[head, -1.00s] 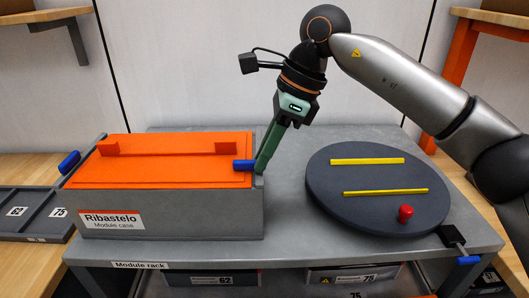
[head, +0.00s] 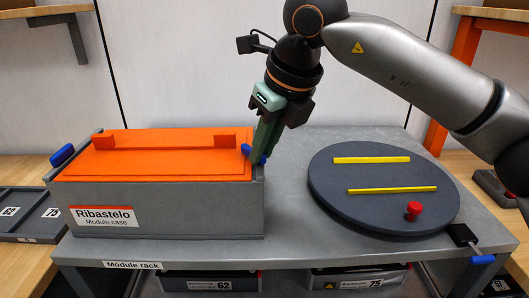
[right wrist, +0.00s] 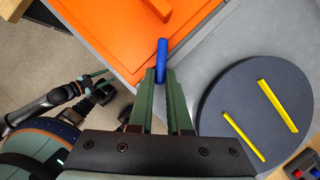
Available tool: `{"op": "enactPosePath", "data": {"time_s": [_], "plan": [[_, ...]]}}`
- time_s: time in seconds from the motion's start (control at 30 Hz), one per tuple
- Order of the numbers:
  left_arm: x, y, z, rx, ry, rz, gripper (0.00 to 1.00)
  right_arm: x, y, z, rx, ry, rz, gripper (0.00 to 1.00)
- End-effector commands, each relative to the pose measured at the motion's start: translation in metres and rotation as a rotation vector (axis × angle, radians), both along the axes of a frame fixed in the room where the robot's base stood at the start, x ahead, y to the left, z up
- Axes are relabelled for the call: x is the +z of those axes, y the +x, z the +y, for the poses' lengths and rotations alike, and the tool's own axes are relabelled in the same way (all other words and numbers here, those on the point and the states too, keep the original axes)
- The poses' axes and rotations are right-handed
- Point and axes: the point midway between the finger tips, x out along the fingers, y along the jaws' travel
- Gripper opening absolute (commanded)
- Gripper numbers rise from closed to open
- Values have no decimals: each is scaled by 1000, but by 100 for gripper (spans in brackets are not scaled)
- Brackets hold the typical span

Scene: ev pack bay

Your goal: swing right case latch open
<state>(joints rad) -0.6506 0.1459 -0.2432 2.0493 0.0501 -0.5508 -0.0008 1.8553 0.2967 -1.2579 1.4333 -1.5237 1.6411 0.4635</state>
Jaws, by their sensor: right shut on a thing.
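The orange-lidded grey module case (head: 165,215) stands on the left of the grey rack top. Its blue right latch (head: 247,151) is at the lid's right edge, slanting across it and partly hidden by my fingers. My right gripper (head: 258,153) points down there, its green fingers shut on the latch. In the right wrist view the latch (right wrist: 161,58) stands up between the fingertips (right wrist: 161,80), overlapping the lid's edge. The blue left latch (head: 62,154) is at the case's far left. What seems to be my left gripper (right wrist: 98,90) shows small in the right wrist view, its jaws unclear.
A dark round plate (head: 385,205) with yellow bars and a red knob (head: 414,210) lies right of the case. A black piece with a blue-ended handle (head: 465,237) sits at the rack's right front corner. Bare grey top separates case and plate.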

Motion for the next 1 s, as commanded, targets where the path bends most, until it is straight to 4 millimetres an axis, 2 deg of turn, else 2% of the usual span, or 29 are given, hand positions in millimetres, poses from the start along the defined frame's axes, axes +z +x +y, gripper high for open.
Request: {"op": "enactPosePath", "data": {"time_s": [0.6,1.0], "plan": [[-17,-4,5,4,9,5,50,-1,-2,5,-544,-1,0,0],[-19,-3,6,5,10,3,50,0,-2,6,-714,0,2,0]]}}
